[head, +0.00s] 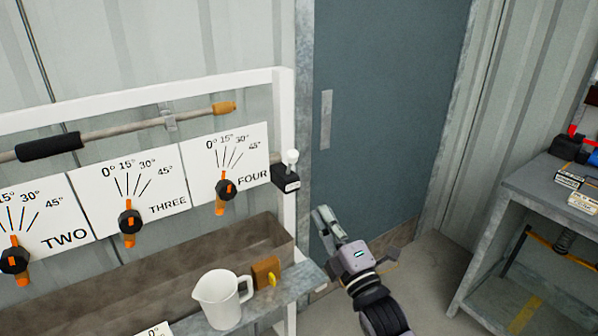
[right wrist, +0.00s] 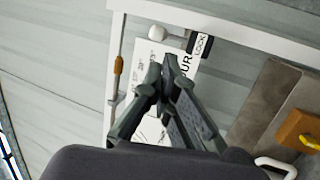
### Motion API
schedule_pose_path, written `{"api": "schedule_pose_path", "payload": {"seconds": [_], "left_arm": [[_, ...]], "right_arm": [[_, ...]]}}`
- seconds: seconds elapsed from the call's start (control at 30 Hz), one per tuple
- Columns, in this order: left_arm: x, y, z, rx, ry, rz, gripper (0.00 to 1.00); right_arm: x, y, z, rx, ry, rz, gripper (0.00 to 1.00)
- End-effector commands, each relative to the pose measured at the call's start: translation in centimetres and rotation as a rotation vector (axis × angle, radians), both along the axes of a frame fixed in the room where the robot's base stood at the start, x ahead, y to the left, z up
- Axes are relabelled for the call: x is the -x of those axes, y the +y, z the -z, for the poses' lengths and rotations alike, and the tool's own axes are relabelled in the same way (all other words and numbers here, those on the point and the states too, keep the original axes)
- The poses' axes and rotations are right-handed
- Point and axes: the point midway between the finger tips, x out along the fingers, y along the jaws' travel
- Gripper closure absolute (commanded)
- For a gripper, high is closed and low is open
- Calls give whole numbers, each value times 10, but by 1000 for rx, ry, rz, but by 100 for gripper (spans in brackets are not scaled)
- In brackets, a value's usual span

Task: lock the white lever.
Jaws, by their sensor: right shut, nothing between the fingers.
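The white lever (head: 291,157) has a round white knob and stands upright on a small black lock box (head: 287,178) on the white frame's right post, beside the panel marked FOUR. In the right wrist view the lever's knob (right wrist: 157,33) is just beyond my fingertips, next to the box labelled LOCK (right wrist: 201,45). My right gripper (head: 322,213) is below and to the right of the lever in the head view, apart from it. Its fingers (right wrist: 166,66) are shut and empty. My left gripper is out of view.
Panels TWO, THREE and FOUR (head: 228,166) carry black and orange dials. A white pitcher (head: 222,300) and a small brown block (head: 266,272) stand on the ledge below. A grey door (head: 385,110) is behind; a metal table (head: 545,185) is at right.

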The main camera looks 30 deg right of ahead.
Motion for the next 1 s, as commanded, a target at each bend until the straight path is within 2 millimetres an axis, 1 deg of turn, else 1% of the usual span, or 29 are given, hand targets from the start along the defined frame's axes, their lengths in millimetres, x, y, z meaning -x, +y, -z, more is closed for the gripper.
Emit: {"api": "schedule_pose_path", "payload": {"seconds": [0.17, 0.27, 0.37, 0.6, 0.7, 0.83, 1.0], "left_arm": [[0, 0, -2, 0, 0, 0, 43], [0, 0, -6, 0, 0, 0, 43], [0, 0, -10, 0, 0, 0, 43], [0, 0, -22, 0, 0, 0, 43], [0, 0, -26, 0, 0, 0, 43], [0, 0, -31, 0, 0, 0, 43], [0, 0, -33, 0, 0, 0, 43]], "right_arm": [[-5, 0, -3, -1, -1, 0, 100], [-16, -2, -7, -1, -2, -1, 100], [-33, -4, -14, -1, -3, -1, 100], [-83, -11, -29, -2, -1, -1, 100], [-101, -13, -34, -3, 0, -1, 100], [-119, -15, -39, -2, 1, -1, 100], [-131, -17, -41, -2, 2, -2, 100]]}}
